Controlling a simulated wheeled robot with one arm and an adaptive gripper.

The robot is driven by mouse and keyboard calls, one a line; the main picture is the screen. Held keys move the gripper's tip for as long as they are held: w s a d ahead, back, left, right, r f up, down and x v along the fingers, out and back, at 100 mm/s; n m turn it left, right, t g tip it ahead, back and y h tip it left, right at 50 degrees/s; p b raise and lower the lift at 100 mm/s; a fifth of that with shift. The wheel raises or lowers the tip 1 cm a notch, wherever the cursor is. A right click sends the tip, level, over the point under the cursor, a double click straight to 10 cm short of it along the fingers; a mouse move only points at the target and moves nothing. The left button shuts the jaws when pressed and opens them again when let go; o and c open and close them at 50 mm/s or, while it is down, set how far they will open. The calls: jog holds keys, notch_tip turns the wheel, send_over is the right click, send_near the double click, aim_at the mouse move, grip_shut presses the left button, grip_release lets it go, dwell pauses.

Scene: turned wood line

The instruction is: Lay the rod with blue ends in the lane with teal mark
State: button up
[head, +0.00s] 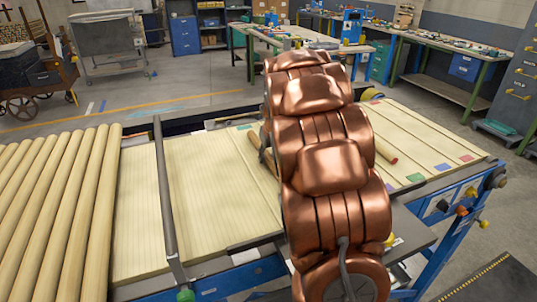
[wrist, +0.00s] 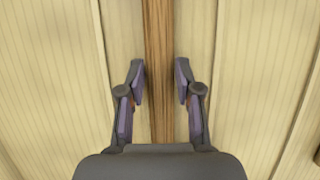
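My gripper (wrist: 160,82) is open in the wrist view, its fingers on either side of a brown wooden rod (wrist: 158,40). A small gap shows between the rod and each finger. The rod's ends are out of that view, so I cannot tell their colour. In the head view my copper arm hides the gripper. A brown rod (head: 263,155) shows left of the arm, and a rod with a red end (head: 385,151) shows right of it. No blue rod end is visible. The lanes' near ends carry colour marks, including a green or teal one (head: 415,177).
A blue mark (head: 442,167) and a red mark (head: 466,157) sit on lanes farther right. Several pale round poles (head: 50,200) fill the left side. A dark bar (head: 165,195) crosses the pale deck (head: 215,185). The right-hand lanes look largely clear.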

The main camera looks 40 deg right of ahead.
jog(key=o, duration=0.4)
jog(key=v, duration=1.2)
